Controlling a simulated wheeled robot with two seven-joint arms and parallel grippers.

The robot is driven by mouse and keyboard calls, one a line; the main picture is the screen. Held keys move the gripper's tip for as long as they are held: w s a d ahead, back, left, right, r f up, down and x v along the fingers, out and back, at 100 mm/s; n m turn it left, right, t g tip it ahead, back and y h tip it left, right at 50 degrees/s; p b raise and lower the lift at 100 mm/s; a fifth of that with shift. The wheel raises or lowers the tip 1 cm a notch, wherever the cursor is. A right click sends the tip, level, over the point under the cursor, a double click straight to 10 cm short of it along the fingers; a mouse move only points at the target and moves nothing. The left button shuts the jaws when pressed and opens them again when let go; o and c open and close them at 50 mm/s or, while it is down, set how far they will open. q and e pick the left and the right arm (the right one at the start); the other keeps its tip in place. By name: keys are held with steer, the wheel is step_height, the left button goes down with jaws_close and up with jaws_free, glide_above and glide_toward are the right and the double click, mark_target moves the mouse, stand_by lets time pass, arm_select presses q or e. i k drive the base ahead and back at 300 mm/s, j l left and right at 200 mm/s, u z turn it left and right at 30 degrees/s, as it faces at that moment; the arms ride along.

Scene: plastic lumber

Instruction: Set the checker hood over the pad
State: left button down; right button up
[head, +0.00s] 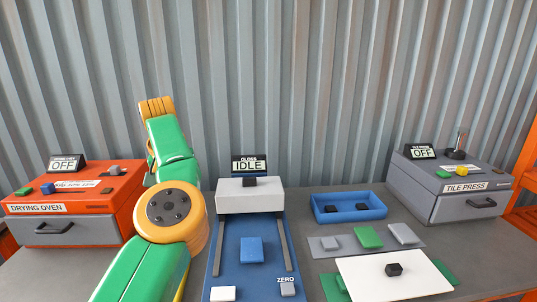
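The pad (252,250) is a blue rectangular block lying uncovered on the base in front of the hood. A display reading GLOSS and IDLE (249,165) stands behind the hood. My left arm rises in green and orange at the left of the base; its gripper fingers do not show. My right gripper is not in view.
At right are a blue tray (348,217), a mat with tiles (325,256) and a white knobbed board (365,285). An orange oven (75,215) and grey tile press (450,205) flank the table.

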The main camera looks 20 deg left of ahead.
mark_target(244, 195)
steer(key=i, duration=1)
